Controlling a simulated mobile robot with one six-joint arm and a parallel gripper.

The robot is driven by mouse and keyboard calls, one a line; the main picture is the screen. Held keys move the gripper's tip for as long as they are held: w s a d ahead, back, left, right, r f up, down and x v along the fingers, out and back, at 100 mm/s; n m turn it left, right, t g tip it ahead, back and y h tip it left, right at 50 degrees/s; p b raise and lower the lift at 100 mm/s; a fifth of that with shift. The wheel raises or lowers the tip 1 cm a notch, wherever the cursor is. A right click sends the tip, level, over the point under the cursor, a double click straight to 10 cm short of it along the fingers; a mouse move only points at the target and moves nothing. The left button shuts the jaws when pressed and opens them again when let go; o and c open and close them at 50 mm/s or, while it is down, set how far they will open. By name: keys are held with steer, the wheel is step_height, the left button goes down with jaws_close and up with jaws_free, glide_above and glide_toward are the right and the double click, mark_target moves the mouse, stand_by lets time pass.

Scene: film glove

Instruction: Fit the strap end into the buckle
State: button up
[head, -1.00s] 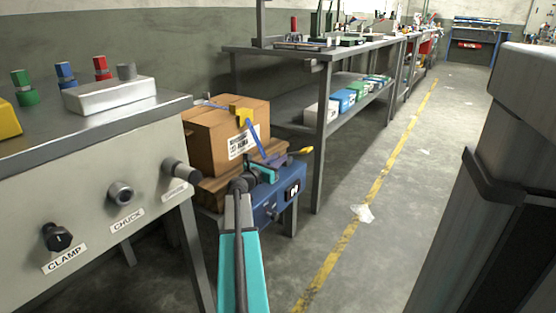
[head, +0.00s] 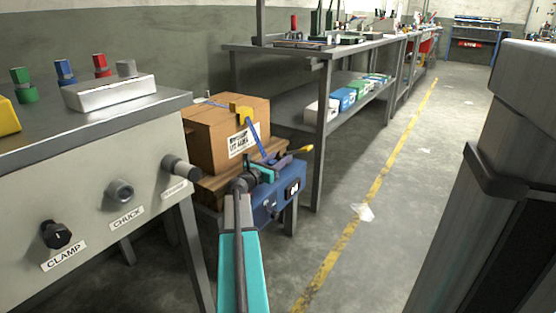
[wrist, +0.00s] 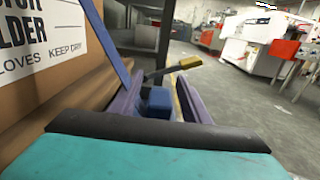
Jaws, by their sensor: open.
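A blue strap (head: 256,138) runs from a yellow buckle (head: 241,113) at the top front of a cardboard box (head: 205,140) down across the box's front. In the wrist view the strap (wrist: 107,45) slants down to behind my left finger; its lower end is hidden. My gripper (head: 280,161), with purple fingers, is open in front of the box's lower right, below the buckle. In the wrist view the fingers of my gripper (wrist: 160,95) stand apart, with a blue block (wrist: 157,104) showing between them. I cannot tell whether they touch the strap.
A yellow-tipped lever (wrist: 188,63) is just beyond my fingers. A blue unit (head: 285,195) stands beside the wooden support under the box. A grey control bench (head: 90,160) is at left, a metal shelf table (head: 320,130) behind. The floor at right (head: 400,190) is mostly clear.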

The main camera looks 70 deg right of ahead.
steer(key=p+v, duration=0.4)
steer(key=v, duration=0.8)
steer(key=shift+r, duration=0.1)
steer(key=shift+v, duration=0.85)
steer(key=shift+s, duration=0.1)
